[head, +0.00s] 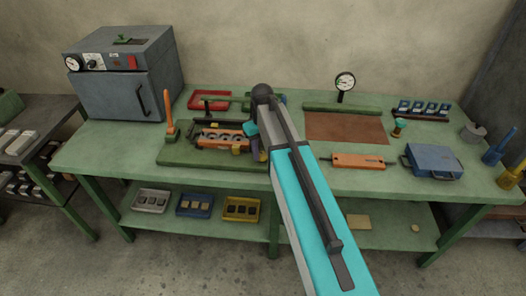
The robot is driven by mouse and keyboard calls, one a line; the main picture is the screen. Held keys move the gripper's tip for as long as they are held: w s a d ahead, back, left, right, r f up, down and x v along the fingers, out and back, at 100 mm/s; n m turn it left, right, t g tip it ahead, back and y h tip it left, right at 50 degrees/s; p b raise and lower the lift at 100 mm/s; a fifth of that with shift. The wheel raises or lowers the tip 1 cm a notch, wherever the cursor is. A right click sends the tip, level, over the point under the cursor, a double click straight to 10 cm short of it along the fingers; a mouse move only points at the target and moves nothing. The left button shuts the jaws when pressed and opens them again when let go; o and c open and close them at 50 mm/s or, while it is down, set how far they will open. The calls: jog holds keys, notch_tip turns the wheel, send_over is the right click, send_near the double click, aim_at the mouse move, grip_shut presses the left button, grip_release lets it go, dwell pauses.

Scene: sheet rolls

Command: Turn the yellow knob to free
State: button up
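A small yellow piece (236,150), which looks like the yellow knob, sits at the front right of an orange roll device (222,139) on the green base board (185,158). It is too small to read which way it is turned. My arm reaches over the bench and bends down just right of the device. My gripper (256,151) is at the arm's lower end, close to the right of the yellow piece and partly hidden by the arm. I cannot tell whether it touches anything or whether its fingers are open.
An orange upright lever (169,112) stands at the board's left. A grey oven (122,80) is at the back left. A red tray (209,100) lies behind the device. A brown mat (345,127), an orange-handled tool (358,161) and a blue case (433,161) lie to the right.

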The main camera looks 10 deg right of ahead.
aim_at(262, 154)
jog(key=o, duration=0.3)
jog(key=shift+r, duration=0.1)
notch_tip(262, 154, up, 14)
jog(key=b, duration=0.2)
jog(key=shift+f+b, duration=0.2)
jog(key=shift+b, duration=0.15)
dwell(0.5)
dwell(0.4)
